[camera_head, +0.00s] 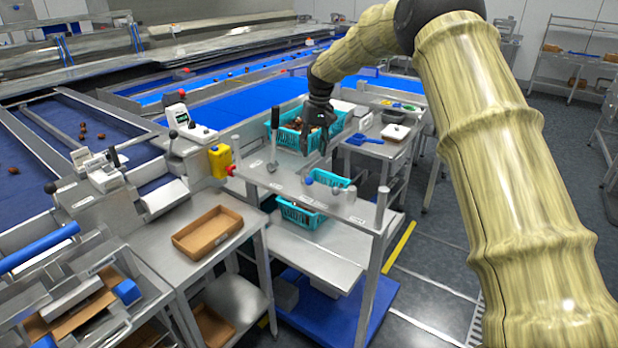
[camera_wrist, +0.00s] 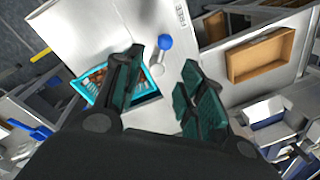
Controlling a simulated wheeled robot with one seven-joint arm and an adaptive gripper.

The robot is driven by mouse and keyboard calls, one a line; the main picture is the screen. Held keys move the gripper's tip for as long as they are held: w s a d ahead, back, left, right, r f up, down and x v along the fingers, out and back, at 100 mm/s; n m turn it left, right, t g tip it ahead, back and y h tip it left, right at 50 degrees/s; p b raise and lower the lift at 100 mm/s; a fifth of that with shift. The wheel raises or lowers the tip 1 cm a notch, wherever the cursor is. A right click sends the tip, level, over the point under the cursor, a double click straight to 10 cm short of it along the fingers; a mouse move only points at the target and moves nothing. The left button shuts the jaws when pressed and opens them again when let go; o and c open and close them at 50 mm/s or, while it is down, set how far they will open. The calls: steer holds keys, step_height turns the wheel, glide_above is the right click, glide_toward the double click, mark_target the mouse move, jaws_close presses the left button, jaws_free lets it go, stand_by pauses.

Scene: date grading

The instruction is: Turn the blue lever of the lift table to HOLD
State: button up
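The lift table (camera_head: 256,165) has a steel top. A short lever with a blue ball knob (camera_head: 309,181) stands on it; the knob also shows in the wrist view (camera_wrist: 165,41), with the pale lever end (camera_wrist: 157,70) below it. My gripper (camera_head: 318,150) hangs above the table, just behind the knob in the head view. In the wrist view its two dark green-padded fingers (camera_wrist: 163,62) are apart, with the lever seen between them and nothing held. A label (camera_wrist: 181,12) near the knob seems to read FREE. I cannot make out the HOLD label.
A teal crate of dates (camera_head: 289,137) stands behind my gripper. Smaller teal baskets (camera_head: 300,215) sit by and under the tabletop. A dark-handled upright lever (camera_head: 273,140) and a yellow box (camera_head: 220,160) are at the left. A brown tray (camera_head: 208,232) lies on the side table.

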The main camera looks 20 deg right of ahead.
mark_target(308, 177)
steer(key=f+p, duration=0.1)
steer(key=f, duration=0.2)
steer(key=a+f+p, duration=0.1)
steer(key=f, duration=0.3)
steer(key=f+p, duration=0.1)
steer(key=f, duration=0.2)
steer(key=shift+a+f, duration=0.2)
steer(key=shift+c, duration=0.2)
steer(key=shift+a, duration=0.1)
jaws_close()
